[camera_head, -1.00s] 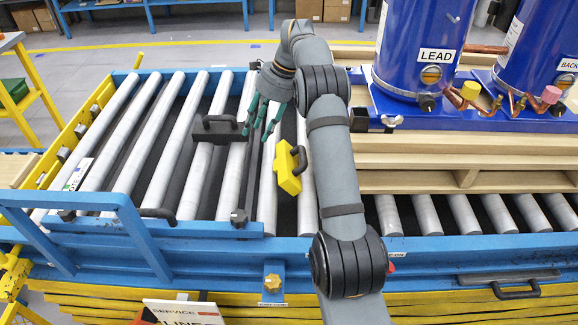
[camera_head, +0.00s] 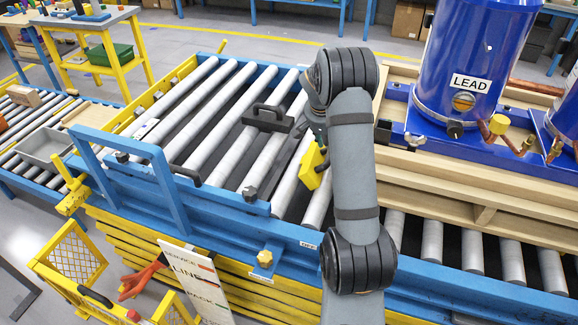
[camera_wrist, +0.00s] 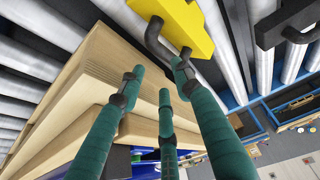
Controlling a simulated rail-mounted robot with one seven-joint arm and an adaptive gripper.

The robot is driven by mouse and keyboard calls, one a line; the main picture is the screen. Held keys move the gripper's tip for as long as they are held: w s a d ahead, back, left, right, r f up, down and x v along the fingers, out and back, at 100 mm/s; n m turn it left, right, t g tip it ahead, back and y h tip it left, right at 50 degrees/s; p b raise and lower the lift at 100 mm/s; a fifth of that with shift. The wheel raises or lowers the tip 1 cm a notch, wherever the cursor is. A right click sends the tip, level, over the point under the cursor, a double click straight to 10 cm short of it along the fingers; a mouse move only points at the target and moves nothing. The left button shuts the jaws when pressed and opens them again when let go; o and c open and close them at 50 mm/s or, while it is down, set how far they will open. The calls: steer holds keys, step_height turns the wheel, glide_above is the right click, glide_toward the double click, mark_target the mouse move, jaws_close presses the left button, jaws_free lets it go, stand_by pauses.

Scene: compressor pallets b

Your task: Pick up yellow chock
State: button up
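The yellow chock (camera_head: 312,166) rests on the conveyor rollers left of my arm, partly hidden by the arm in the head view. In the wrist view the yellow chock (camera_wrist: 178,22) is at the top centre, with its black handle hanging toward my fingers. My gripper (camera_wrist: 150,85) shows there as spread green fingers, open, with nothing between them. One fingertip is close to the chock's handle; I cannot tell if they touch. In the head view my gripper is mostly hidden behind my arm.
A black chock (camera_head: 267,118) with a handle stands on the rollers to the left. A wooden pallet (camera_head: 440,195) carrying blue compressors (camera_head: 470,60) is to the right. The blue conveyor frame (camera_head: 215,205) runs along the front. Bare rollers (camera_head: 170,110) lie at the left.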

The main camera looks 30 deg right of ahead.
mark_target(319, 161)
steer(key=shift+f+n, duration=0.35)
steer(key=shift+n, duration=0.05)
steer(key=x, duration=0.2)
steer(key=p+x, duration=0.1)
steer(key=x, duration=0.1)
steer(key=shift+w, duration=0.25)
steer(key=shift+p+x, duration=0.55)
steer(key=shift+x, duration=2.3)
steer(key=c, duration=0.8)
jaws_close()
